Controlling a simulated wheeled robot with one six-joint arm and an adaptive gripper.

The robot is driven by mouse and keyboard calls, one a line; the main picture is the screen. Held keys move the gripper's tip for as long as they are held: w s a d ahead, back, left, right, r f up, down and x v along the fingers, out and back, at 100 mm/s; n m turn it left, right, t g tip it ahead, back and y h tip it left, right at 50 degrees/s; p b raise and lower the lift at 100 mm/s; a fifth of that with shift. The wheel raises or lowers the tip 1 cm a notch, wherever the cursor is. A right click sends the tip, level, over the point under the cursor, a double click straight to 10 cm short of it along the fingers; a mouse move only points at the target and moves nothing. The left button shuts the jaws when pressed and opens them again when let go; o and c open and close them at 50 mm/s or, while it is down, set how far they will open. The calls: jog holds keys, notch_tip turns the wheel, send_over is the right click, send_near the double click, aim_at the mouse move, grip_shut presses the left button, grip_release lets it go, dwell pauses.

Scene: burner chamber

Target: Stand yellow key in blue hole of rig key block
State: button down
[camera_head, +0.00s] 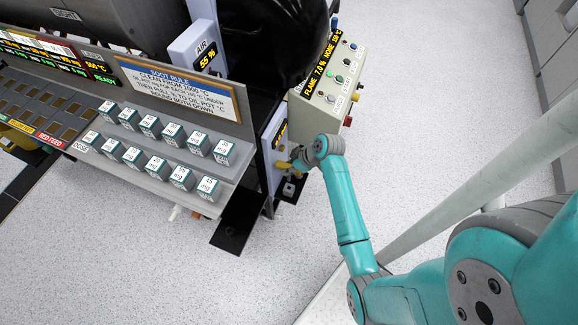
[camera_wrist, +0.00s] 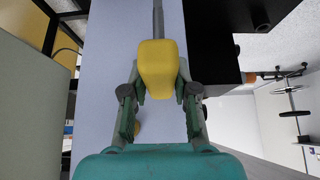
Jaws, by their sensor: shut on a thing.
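The yellow key (camera_wrist: 157,65) shows in the wrist view as a blocky yellow head on a thin grey shank, which runs out of the top of the picture. My gripper (camera_wrist: 160,85) is shut on the yellow head, one finger at each side. In the head view my gripper (camera_head: 299,161) is at the pale panel (camera_head: 269,150) on the rig's right end, with a bit of yellow (camera_head: 283,167) at its tip. A small grey block (camera_head: 289,188) sits just below on a black ledge. I cannot tell whether it is the rig key block, and no blue hole shows.
The rig's sloped dose shelf (camera_head: 150,150) with several labelled cubes stands to the left. A beige control box (camera_head: 325,85) with knobs is just beyond my gripper. A black plate (camera_head: 238,222) juts out low in front. The floor (camera_head: 130,270) in front is clear.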

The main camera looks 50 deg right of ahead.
aim_at(289, 179)
jog(key=shift+f, duration=2.55)
jog(key=shift+f, duration=1.15)
jog(key=shift+f, duration=0.3)
jog(key=shift+f, duration=1.05)
jog(key=c, duration=0.8)
grip_release()
jog(key=shift+s, duration=0.1)
jog(key=v, duration=1.1)
jog(key=shift+r, duration=0.4)
jog(key=shift+s, duration=0.15)
